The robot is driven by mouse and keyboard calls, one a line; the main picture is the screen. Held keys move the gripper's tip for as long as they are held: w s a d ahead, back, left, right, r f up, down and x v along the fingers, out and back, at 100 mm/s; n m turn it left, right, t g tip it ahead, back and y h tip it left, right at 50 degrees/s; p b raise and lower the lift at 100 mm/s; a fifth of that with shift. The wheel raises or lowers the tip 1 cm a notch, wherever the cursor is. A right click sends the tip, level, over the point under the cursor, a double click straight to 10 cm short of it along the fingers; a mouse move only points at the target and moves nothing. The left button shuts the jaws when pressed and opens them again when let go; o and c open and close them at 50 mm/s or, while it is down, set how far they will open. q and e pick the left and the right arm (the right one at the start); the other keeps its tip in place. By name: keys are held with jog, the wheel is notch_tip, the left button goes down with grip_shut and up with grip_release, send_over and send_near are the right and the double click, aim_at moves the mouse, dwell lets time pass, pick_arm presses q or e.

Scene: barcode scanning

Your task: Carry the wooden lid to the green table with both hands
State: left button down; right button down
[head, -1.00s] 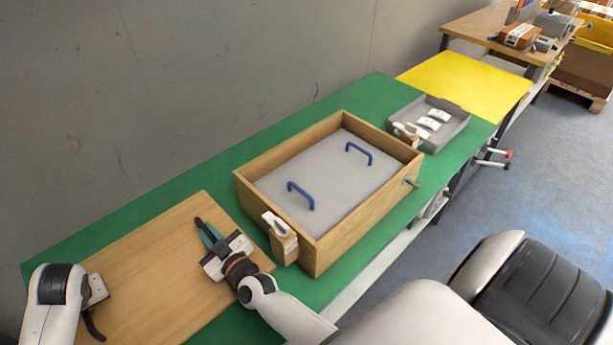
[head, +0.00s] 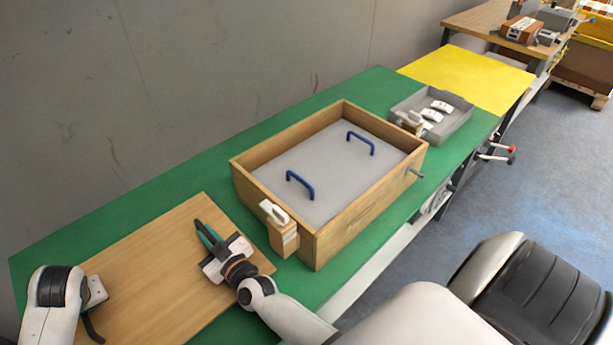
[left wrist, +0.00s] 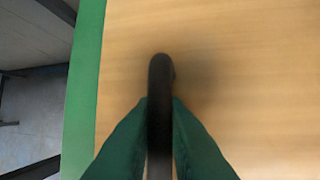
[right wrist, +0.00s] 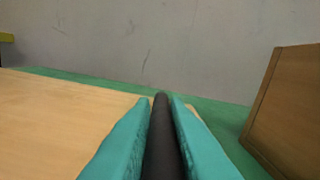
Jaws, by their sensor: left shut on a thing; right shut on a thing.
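The wooden lid (head: 150,262) is a flat light-brown board at the left of the head view, over the near left part of the green table (head: 60,252). I cannot tell whether it touches the table. My left gripper (head: 92,322) is shut on a dark handle at the lid's left side. That handle stands between the green fingers in the left wrist view (left wrist: 159,95). My right gripper (head: 206,234) is shut on the other dark handle, at the lid's right side. That handle shows in the right wrist view (right wrist: 162,140).
An open wooden box (head: 375,218) with a grey panel (head: 335,175) and two blue handles stands right of the lid, close to my right gripper. A wooden block with a white device (head: 280,222) is at its near left corner. A grey tray (head: 455,128) and yellow surface (head: 465,78) lie beyond.

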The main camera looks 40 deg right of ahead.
pick_arm(q)
jog(key=c, duration=1.5)
grip_release()
pick_arm(e)
jog(key=c, duration=1.4)
grip_release()
jog(key=shift+s, duration=0.1)
pick_arm(q)
jog(key=shift+o, duration=0.2)
jog(key=v, duration=1.2)
pick_arm(e)
jog(key=s, duration=0.8)
jog(key=s+d, duration=0.1)
jog(key=s, duration=0.3)
